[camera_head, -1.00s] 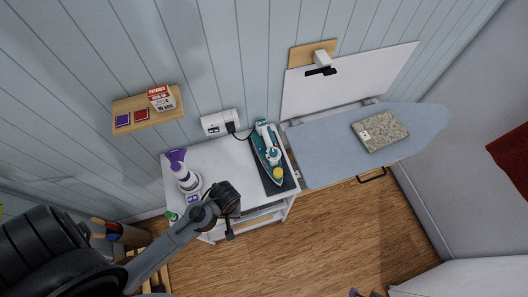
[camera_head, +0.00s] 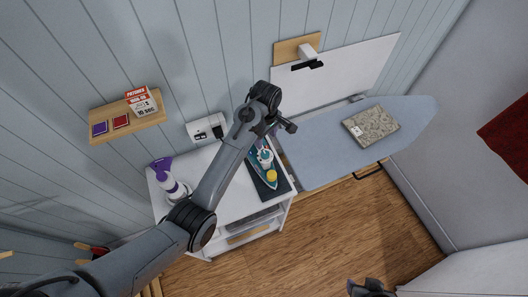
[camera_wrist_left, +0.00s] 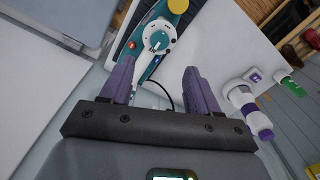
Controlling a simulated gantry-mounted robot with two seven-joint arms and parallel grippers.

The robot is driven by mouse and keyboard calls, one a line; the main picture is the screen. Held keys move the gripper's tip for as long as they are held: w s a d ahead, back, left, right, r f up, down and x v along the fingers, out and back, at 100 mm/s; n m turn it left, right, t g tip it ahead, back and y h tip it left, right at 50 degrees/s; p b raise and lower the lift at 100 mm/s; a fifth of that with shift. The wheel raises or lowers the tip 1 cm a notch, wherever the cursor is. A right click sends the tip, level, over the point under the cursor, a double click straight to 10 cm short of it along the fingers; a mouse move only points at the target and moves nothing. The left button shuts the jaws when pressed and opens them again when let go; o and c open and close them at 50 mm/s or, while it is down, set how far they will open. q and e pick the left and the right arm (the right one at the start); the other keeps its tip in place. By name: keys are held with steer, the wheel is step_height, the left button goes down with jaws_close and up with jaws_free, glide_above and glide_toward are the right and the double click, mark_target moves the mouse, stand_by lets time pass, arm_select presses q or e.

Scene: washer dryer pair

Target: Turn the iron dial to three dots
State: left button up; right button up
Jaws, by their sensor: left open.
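The teal and white iron (camera_head: 264,165) lies on a dark mat (camera_head: 281,184) on the white cart, its yellow knob (camera_head: 271,175) towards the front. In the left wrist view the iron (camera_wrist_left: 133,46) shows beyond my fingers, with a round white dial (camera_wrist_left: 157,40) bearing a teal pointer. Part of my right gripper (camera_head: 370,288) shows at the bottom edge.
A purple and white spray bottle (camera_head: 170,182) stands on the cart's left side. A wall socket (camera_head: 207,128) with a plug is behind the cart. The ironing board (camera_head: 320,158) adjoins it on the right, with a speckled folded cloth (camera_head: 370,126) on it.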

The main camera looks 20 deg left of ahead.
mark_target(265, 154)
arm_select(q)
step_height(265, 154, down, 10)
steer(key=shift+f+p, duration=0.15)
steer(key=shift+p, duration=0.25)
stand_by(0.3)
steer(key=c, duration=1)
steer(key=shift+c, duration=0.2)
